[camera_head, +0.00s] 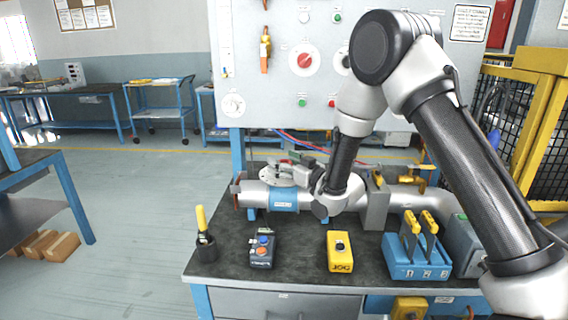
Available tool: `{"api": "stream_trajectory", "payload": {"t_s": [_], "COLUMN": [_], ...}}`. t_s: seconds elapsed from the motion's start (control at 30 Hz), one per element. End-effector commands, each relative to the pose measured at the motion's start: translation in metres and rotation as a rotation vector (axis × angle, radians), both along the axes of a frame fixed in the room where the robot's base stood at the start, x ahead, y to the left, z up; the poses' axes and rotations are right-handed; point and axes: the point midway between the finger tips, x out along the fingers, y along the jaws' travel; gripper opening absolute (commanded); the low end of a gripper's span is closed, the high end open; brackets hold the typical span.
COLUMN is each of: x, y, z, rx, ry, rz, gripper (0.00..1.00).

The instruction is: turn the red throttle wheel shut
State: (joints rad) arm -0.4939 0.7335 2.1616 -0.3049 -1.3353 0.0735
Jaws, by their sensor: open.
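I cannot clearly make out a red throttle wheel on the bench; my gripper and wrist cover part of the pipe where small reddish bits show. A grey pipe (253,194) with a blue band (284,200) lies along the back of the bench, with a dark red flange at its left end. My gripper (283,168) is just above the left part of this pipe, pointing left. It is open; its fingers are small and partly hidden, and I cannot tell whether they touch anything. A red knob (305,61) on a round white plate is on the upright panel.
On the bench (215,262) stand a black cup with a yellow-handled tool (202,232), a button box (262,248), a yellow JOG box (341,252) and a blue lever box (418,258). A yellow valve handle (416,177) is behind my arm.

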Motion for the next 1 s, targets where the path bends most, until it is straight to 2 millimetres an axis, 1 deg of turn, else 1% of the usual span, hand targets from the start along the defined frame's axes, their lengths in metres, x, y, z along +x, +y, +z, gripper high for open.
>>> {"api": "stream_trajectory", "payload": {"t_s": [0.13, 0.17, 0.3, 0.37, 0.4, 0.77, 1.0], "x": [-0.0001, -0.0001, -0.0001, -0.0002, -0.0002, -0.0010, -0.0016], "y": [-0.0001, -0.0001, -0.0001, -0.0001, -0.0001, 0.0011, 0.0025], "z": [0.0000, 0.0000, 0.0000, 0.0001, 0.0000, 0.0002, 0.0001], "rx": [0.000, 0.000, 0.000, 0.000, 0.000, 0.000, 0.000], "ry": [0.000, 0.000, 0.000, 0.000, 0.000, 0.000, 0.000], "rz": [0.000, 0.000, 0.000, 0.000, 0.000, -0.033, -0.164], "gripper": [0.71, 0.69, 0.43, 0.32, 0.25, 0.24, 0.24]}}
